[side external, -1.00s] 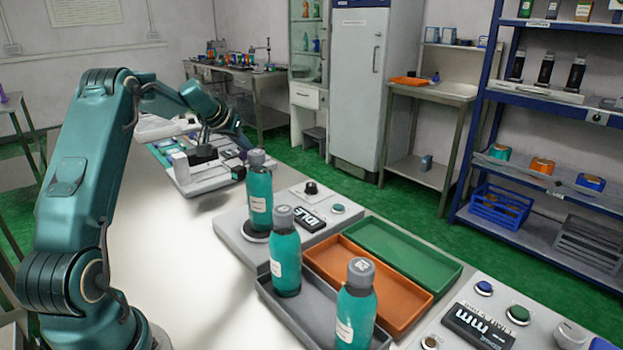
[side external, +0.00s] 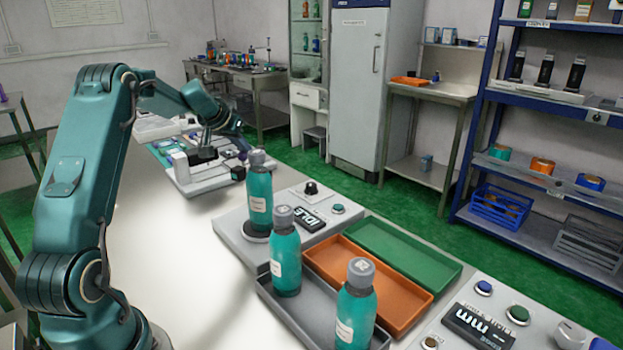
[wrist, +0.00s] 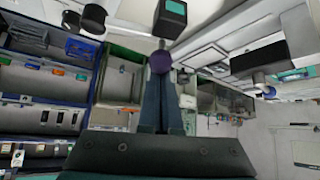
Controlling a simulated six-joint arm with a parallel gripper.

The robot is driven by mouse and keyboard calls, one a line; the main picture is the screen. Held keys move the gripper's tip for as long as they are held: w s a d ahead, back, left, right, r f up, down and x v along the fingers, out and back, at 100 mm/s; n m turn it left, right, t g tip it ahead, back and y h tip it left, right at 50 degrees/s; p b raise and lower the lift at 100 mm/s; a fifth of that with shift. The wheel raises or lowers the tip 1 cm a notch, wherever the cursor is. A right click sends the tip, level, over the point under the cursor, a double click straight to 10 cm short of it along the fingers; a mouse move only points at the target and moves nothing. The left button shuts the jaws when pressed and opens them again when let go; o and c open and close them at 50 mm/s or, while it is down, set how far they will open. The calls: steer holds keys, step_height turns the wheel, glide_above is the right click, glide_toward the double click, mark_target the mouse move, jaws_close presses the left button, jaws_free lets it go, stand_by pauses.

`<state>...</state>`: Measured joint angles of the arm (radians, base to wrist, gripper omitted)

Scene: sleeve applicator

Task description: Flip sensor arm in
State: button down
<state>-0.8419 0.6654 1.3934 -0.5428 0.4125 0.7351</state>
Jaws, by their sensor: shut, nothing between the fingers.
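The sensor arm carries a purple ball knob (wrist: 158,62) on a thin rod, with a black block with a teal face (wrist: 171,14) just beyond it in the wrist view. My gripper (wrist: 159,74) is shut and empty, its fingertips right at the knob. I cannot tell whether they touch it. In the side view the applicator (side external: 197,181) is a pale machine at the far end of the bench, with the black block (side external: 238,173) on its near right side. My wrist hangs over it and the fingertips are too small to make out there.
Teal bottles stand nearer on the bench: one on the grey station (side external: 260,203), two at the grey tray (side external: 297,312). Orange (side external: 390,303) and green (side external: 415,252) trays beside them are empty. The white bench to the left of them is clear.

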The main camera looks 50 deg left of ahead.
steer(key=shift+s, duration=0.1)
steer(key=shift+s+d+n+g+y, duration=0.2)
steer(key=shift+s+n+g+y, duration=0.2)
steer(key=shift+n, duration=0.4)
steer(key=shift+s+d+n+g+y, duration=0.25)
steer(key=shift+s+n+y, duration=0.25)
steer(key=shift+n, duration=0.3)
steer(key=s+d+n+g+y, duration=0.2)
steer(key=s+d+n+g, duration=0.2)
steer(key=n, duration=0.5)
steer(key=shift+d+n+g, duration=0.4)
steer(key=shift+d+g, duration=0.65)
steer(key=shift+g, duration=0.4)
steer(key=shift+s, duration=0.1)
steer(key=shift+v, duration=2.55)
steer(key=shift+d, duration=0.1)
